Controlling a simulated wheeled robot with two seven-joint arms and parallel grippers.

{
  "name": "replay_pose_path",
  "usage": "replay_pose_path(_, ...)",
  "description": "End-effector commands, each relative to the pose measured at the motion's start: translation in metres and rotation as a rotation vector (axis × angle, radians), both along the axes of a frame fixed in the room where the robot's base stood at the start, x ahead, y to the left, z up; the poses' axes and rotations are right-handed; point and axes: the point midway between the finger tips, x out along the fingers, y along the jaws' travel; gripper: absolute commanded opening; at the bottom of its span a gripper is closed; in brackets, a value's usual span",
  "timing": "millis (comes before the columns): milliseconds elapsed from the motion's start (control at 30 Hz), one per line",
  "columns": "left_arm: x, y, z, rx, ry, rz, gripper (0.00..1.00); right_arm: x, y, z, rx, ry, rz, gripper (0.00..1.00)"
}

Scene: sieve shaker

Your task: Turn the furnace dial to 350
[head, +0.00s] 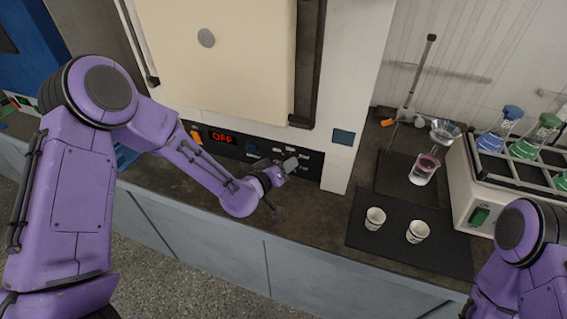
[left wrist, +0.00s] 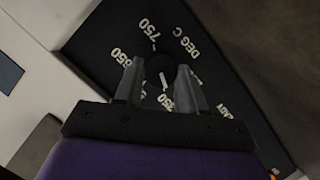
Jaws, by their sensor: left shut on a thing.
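The furnace (head: 225,70) stands at the back of the bench, with a dark control panel (head: 240,150) along its lower front. Its red display (head: 222,137) reads OFF. My left gripper (head: 288,166) is at the right part of this panel. In the left wrist view my left gripper (left wrist: 161,78) has its two fingers around the round black dial (left wrist: 160,68), shut on it. White numbers ring the dial; 750 and DEG C are legible, others are partly covered or unclear. A white mark shows between the fingers. In the head view the gripper hides the dial. My right gripper is out of view.
An orange switch (head: 196,136) sits left of the display. To the right, two white cups (head: 375,218) stand on a black mat (head: 359,237). A beaker (head: 424,169), a stand (head: 410,90) and a flask shaker (head: 462,190) are farther right.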

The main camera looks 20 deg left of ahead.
Motion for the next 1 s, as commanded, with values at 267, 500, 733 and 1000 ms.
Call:
replay_pose_path(267, -0.0003, 0.0, 0.0008, 0.101, -0.003, 0.001, 0.09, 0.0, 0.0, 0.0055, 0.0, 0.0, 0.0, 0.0)
replay_pose_path(500, -0.0002, -0.0001, 0.0003, 0.127, -0.003, 0.001, 0.09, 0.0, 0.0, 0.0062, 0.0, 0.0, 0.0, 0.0)
replay_pose_path(733, -0.0003, -0.0001, 0.0002, 0.128, -0.004, 0.001, 0.09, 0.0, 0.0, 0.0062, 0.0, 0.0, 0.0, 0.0)
replay_pose_path(1000, -0.0002, -0.0003, 0.0002, 0.127, -0.004, 0.0, 0.65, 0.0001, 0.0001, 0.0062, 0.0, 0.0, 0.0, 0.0)
